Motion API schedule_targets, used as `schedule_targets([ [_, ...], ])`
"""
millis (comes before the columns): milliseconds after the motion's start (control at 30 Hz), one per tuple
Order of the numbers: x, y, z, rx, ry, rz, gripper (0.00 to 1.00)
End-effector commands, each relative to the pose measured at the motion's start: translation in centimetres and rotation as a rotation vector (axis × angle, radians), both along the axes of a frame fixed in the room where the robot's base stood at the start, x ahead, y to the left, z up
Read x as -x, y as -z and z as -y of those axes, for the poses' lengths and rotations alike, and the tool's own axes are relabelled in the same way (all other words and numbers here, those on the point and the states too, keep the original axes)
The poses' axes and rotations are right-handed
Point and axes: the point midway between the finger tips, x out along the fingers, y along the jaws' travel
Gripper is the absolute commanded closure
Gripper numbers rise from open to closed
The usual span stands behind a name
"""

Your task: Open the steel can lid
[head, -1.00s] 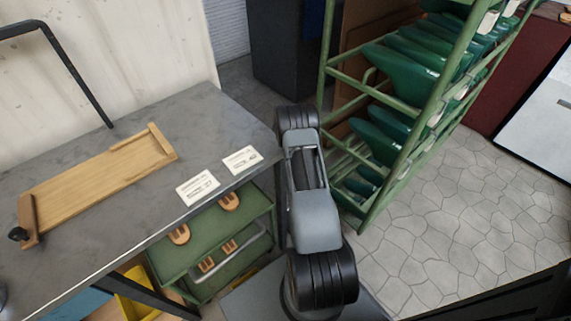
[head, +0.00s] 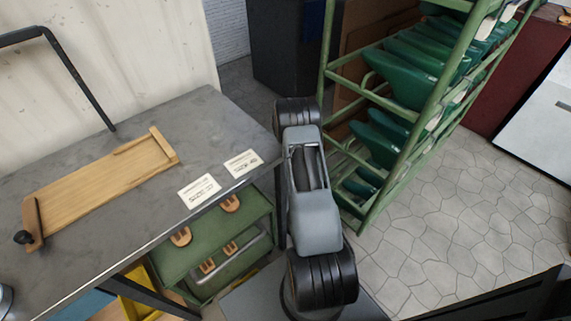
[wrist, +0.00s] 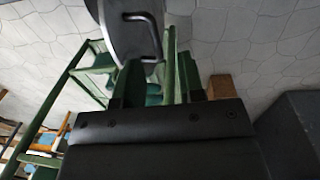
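A dark grey round lid-like disc (wrist: 118,32) with a dark loop handle (wrist: 158,38) shows at the top middle of the wrist view, cut off by the frame edge. I take it for the steel can lid; no can body is visible below it. My gripper (wrist: 160,75) points toward it, with its two fingers apart and the handle just beyond or between the tips. I cannot tell whether they touch. In the head view my arm hides the gripper and the lid.
A grey workbench (head: 215,115) at left holds a wooden board (head: 100,177) and two cards. A green cart (head: 250,235) stands under its edge. A green rack (head: 448,80) with green pieces stands behind my arm. Stone floor (head: 450,215) at right is clear.

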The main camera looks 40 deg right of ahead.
Motion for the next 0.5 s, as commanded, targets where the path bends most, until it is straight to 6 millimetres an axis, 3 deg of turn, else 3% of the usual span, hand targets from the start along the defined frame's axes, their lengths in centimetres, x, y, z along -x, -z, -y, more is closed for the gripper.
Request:
schedule_targets([
  [33, -0.1, -1.5, 0.0, 0.001, 0.000, 0.001, 0.64],
  [200, -0.3, -4.6, 0.0, -0.001, 0.000, 0.000, 0.64],
  [500, -0.6, -8.0, -0.1, -0.002, 0.000, -0.003, 0.64],
])
